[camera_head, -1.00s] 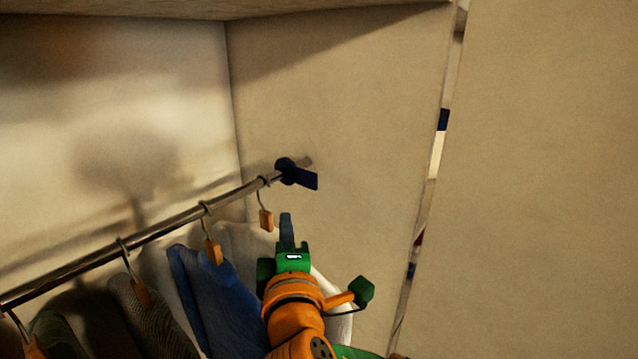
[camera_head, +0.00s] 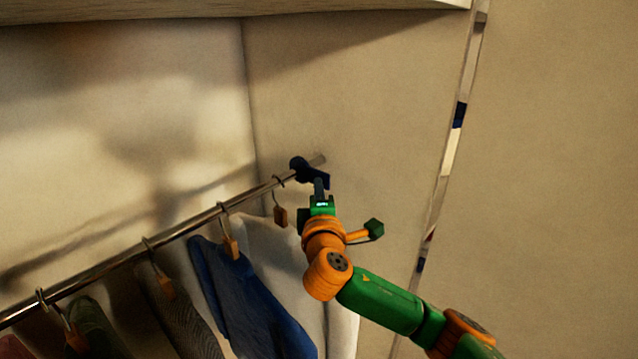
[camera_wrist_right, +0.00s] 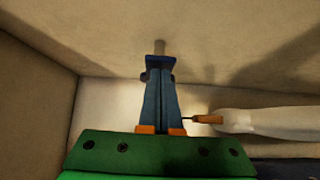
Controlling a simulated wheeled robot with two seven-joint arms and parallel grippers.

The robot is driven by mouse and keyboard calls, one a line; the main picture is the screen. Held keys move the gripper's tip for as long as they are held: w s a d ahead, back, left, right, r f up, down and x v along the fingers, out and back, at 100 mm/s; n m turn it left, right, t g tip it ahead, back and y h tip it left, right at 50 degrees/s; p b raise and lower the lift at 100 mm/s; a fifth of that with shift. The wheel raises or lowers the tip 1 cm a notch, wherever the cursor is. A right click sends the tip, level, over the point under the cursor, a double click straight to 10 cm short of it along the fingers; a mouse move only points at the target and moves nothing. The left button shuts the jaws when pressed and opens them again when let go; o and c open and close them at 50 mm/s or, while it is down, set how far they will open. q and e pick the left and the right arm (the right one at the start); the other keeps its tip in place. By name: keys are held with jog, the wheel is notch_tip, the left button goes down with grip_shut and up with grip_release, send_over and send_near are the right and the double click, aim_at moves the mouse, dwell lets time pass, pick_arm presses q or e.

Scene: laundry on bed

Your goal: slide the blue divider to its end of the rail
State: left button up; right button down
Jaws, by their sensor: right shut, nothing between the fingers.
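The dark blue divider (camera_head: 300,169) sits on the metal rail (camera_head: 190,230) near its right end, with a short bare piece of rail between it and the side wall. Its flat tab points to the right. My right gripper (camera_head: 319,186) is shut and empty, its fingertips at the tab's lower edge; whether they touch it I cannot tell. In the right wrist view the shut fingers (camera_wrist_right: 162,95) point at the divider (camera_wrist_right: 160,62), which lies just beyond the tips, with the rail's end (camera_wrist_right: 160,47) behind it. My left gripper is not in view.
Several garments hang on the rail to the left, among them a blue one (camera_head: 245,295) and a white one (camera_head: 285,262). The closest hanger (camera_head: 279,212) is just left of my right gripper. The closet side wall (camera_head: 380,120) stands at the right.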

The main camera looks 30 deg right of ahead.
aim_at(329, 190)
jog(key=shift+w, duration=0.1)
jog(key=d, duration=0.1)
jog(key=w+d, duration=0.1)
jog(key=d, duration=0.1)
jog(key=shift+d+r, duration=0.1)
jog(key=shift+d, duration=0.05)
dwell(0.4)
